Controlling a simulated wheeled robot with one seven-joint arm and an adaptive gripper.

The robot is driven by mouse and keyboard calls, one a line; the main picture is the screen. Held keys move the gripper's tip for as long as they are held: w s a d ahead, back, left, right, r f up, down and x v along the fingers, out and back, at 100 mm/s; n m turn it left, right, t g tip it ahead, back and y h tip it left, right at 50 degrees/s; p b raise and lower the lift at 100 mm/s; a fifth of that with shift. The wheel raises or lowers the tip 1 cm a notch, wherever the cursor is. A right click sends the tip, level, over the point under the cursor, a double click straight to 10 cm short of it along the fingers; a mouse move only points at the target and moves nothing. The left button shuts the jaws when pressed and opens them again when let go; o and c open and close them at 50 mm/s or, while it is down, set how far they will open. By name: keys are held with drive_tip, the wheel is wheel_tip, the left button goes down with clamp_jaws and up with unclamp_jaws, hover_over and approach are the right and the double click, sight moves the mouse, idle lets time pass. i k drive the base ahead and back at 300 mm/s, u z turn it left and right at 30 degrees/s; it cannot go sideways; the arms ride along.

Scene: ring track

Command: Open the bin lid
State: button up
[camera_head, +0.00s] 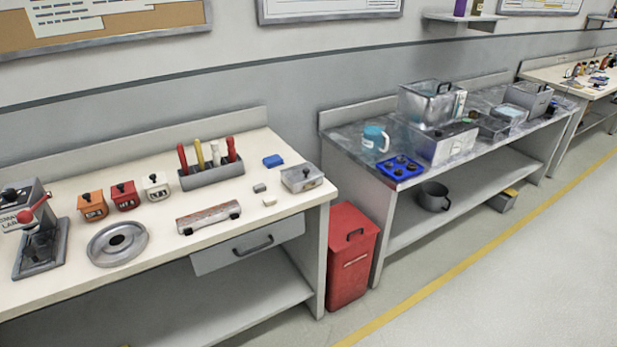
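A red bin (349,272) stands on the floor between two benches. My gripper is not in view.
The near bench (250,215) at left has a drawer (248,246), a tool holder (211,173) and several small boxes. The far bench (400,212) holds metal containers, a blue mug (375,139) and a pot (433,196) below. Floor (520,290) in front is clear beyond a yellow line.

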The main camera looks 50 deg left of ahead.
sight(348, 226)
drive_tip(key=u, duration=1.1)
drive_tip(key=k, duration=0.4)
drive_tip(key=u, duration=0.7)
drive_tip(key=i, duration=1.45)
drive_tip(key=z, duration=0.5)
